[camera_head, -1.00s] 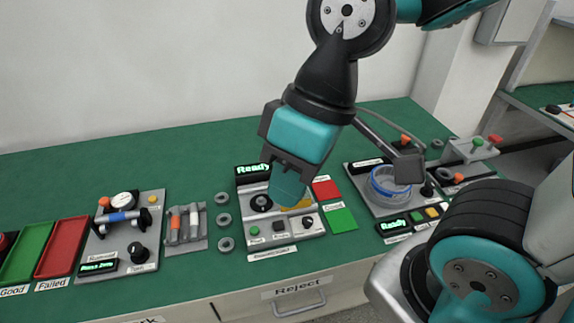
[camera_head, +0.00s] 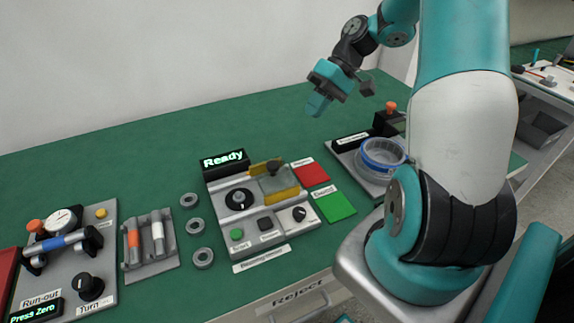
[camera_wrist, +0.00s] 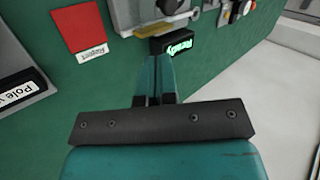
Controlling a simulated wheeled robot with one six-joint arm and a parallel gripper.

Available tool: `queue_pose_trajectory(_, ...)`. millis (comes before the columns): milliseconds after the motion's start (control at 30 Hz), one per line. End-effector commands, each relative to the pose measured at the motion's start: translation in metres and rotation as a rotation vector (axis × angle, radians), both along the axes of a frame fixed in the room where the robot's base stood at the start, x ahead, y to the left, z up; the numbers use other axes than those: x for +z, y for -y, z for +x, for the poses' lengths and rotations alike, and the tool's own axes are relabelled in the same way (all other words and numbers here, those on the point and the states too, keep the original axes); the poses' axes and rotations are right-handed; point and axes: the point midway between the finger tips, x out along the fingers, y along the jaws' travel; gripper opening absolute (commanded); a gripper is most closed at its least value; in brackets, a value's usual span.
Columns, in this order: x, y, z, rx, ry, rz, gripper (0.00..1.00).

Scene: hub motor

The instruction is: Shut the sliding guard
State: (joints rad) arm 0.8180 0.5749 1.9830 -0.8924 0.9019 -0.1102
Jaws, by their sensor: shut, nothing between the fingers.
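The sliding guard (camera_head: 278,183) is a greyish, see-through panel with yellow edges and a dark knob (camera_head: 272,166), on the right part of the grey unit (camera_head: 258,226). The black round part (camera_head: 239,199) left of it is uncovered. My gripper (camera_head: 318,104) is shut and empty, raised behind and to the right of the unit, apart from the guard. In the wrist view my gripper's fingers (camera_wrist: 157,65) are together, and a yellow edge of the guard (camera_wrist: 160,28) shows beyond them. The rest of the guard is hard to make out there.
A "Ready" display (camera_head: 224,161) stands at the unit's back left. Red (camera_head: 311,174) and green (camera_head: 335,206) pads lie right of it. A blue-ringed clear cup (camera_head: 383,156) stands farther right. Several grey rings (camera_head: 195,227) lie to the left.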

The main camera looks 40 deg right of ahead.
Motion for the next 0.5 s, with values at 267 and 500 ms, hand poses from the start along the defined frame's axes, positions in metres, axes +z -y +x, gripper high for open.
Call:
queue_pose_trajectory(267, -0.029, 0.018, -0.006, -0.046, -0.002, 0.036, 0.00)
queue_pose_trajectory(500, -0.063, -0.016, -0.003, -0.044, -0.004, 0.037, 0.00)
